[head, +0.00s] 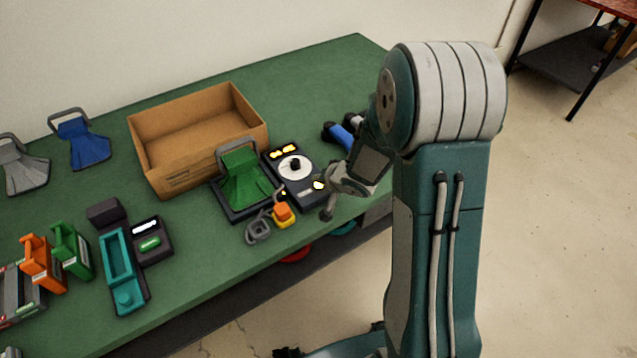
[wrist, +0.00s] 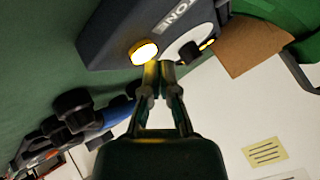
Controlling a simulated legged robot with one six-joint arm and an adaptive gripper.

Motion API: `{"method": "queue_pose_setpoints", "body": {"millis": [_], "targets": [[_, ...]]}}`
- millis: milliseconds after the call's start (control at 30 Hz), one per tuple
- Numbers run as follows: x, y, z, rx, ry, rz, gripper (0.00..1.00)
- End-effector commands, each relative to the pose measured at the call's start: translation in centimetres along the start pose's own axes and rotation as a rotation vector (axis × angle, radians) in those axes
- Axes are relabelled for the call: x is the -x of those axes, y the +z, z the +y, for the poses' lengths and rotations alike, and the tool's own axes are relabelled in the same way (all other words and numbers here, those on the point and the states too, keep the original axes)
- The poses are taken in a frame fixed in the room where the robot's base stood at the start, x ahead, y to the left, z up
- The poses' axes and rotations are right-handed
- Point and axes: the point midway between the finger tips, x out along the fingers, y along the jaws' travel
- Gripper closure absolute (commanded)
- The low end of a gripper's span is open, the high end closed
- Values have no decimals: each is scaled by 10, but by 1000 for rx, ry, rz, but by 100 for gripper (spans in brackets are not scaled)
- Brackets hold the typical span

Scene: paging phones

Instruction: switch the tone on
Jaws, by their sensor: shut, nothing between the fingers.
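The tone unit (head: 310,196) is a dark box near the table's front edge in the head view, with a white dial (head: 295,167) and black knob. Its "TONE" lettering shows on the unit in the wrist view (wrist: 115,30). A round button (wrist: 144,52) on it glows yellow-white. It also glows in the head view (head: 319,185). Two amber windows (head: 283,152) at its far end are lit. My gripper (wrist: 160,68) is shut and empty. Its fingertips appear right beside the lit button; I cannot tell whether they touch.
A green cradle-like piece (head: 240,174) stands left of the unit, with a cardboard box (head: 185,128) behind. An orange-and-yellow piece (head: 283,213) lies in front. A blue-and-black object (head: 341,136) lies beyond my gripper. Handsets and stands fill the table's left; the back right is clear.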

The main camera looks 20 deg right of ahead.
Motion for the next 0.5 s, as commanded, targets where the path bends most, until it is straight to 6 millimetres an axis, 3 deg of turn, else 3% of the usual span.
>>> {"method": "queue_pose_setpoints", "body": {"millis": [267,500], "targets": [[1,-1,-1,0,-1,1,100],[15,-11,-11,2,-2,2,100]]}}
